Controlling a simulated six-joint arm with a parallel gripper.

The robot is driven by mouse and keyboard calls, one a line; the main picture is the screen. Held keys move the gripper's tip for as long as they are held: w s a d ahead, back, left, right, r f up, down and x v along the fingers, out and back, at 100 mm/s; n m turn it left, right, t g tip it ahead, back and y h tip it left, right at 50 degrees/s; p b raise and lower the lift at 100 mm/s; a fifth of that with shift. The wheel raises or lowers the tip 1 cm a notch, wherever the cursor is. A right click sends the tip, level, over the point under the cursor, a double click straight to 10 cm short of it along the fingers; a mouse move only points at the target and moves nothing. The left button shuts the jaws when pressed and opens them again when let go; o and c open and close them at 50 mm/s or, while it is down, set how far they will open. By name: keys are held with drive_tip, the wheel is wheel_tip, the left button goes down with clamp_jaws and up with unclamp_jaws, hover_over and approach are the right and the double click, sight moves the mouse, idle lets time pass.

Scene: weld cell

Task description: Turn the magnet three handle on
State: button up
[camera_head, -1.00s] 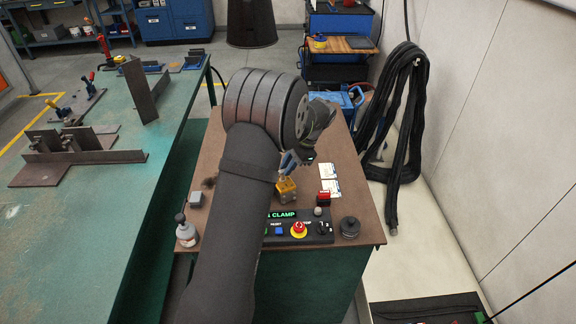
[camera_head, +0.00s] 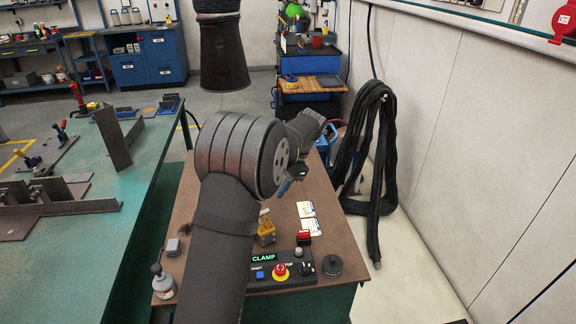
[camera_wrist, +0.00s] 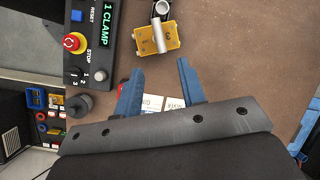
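Magnet three, a yellow block marked 3 (camera_wrist: 153,39), sits on the brown bench at the top of the wrist view. The yellow block also shows in the head view (camera_head: 266,231), behind the control box. My gripper (camera_wrist: 159,70) is open and empty. Its two blue fingers are apart and point toward the block, without visibly touching it. In the head view my gripper (camera_head: 284,188) is beyond the block, partly hidden by my arm.
The control box (camera_head: 280,275) with a red stop button (camera_head: 280,271) and lit CLAMP display stands at the bench front. A black round part (camera_head: 331,266) is beside it. White cards (camera_head: 307,217) lie right of the block.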

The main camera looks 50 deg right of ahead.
drive_tip(key=v, duration=0.8)
idle(0.4)
drive_tip(key=x, duration=1.7)
drive_tip(key=shift+w+a+f, duration=0.1)
drive_tip(key=shift+f, duration=0.2)
drive_tip(key=shift+r, duration=0.1)
